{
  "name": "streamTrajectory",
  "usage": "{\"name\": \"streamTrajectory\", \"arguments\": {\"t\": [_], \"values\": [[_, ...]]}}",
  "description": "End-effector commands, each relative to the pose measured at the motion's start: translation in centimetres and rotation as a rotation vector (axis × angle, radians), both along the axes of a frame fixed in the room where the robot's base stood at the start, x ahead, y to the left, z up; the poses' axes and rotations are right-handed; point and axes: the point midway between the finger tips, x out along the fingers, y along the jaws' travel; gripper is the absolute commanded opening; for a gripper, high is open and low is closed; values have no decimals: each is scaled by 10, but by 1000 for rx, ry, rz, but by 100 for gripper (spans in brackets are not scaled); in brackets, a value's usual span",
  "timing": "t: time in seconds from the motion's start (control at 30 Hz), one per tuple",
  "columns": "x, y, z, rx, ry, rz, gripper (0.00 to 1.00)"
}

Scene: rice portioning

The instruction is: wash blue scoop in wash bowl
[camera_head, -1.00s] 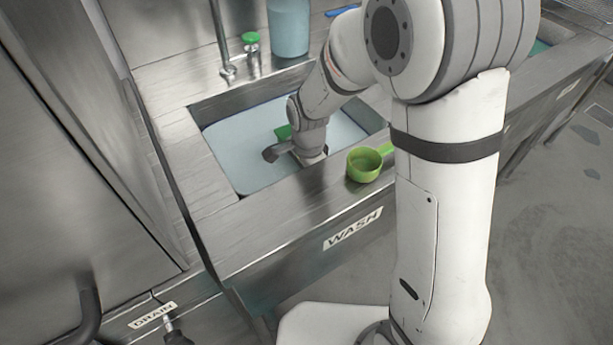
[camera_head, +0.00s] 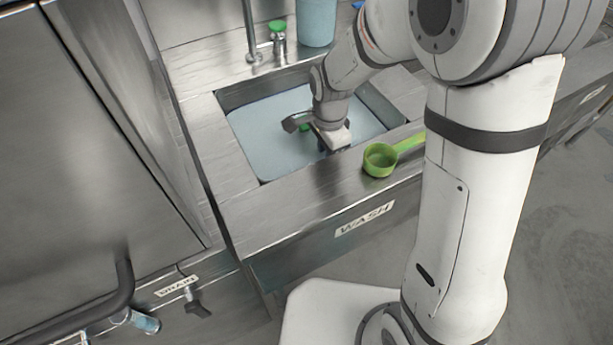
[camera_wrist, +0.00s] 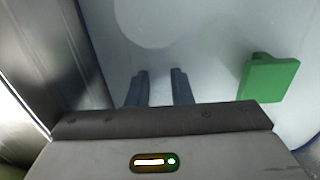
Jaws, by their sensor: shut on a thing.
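The wash bowl (camera_head: 237,97) is a steel sink basin of pale blue water, above a WASH label. My gripper (camera_wrist: 160,88) points down into it, near its front side. In the wrist view the two dark fingers stand a little apart, shut on what I take to be the blue scoop. The scoop itself is not clearly visible; only a faint pale round shape shows beyond the fingertips.
A green scoop (camera_head: 380,160) rests on the basin's front ledge, handle to the right. A tap (camera_head: 252,40), a green-topped dispenser (camera_head: 278,35) and a blue container (camera_head: 316,25) stand behind the basin. A tall steel cabinet (camera_head: 80,130) closes the left side.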

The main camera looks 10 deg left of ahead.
Motion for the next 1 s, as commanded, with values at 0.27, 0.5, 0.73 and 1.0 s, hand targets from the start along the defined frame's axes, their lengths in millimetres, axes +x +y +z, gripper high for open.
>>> {"name": "streamTrajectory", "arguments": {"t": [0.27,0.5,0.73,1.0], "values": [[0,0,33,0,0,0,0],[0,0,57,1,-1,0,0],[0,0,79,0,0,0,0],[0,0,107,1,-1,0,0]]}}
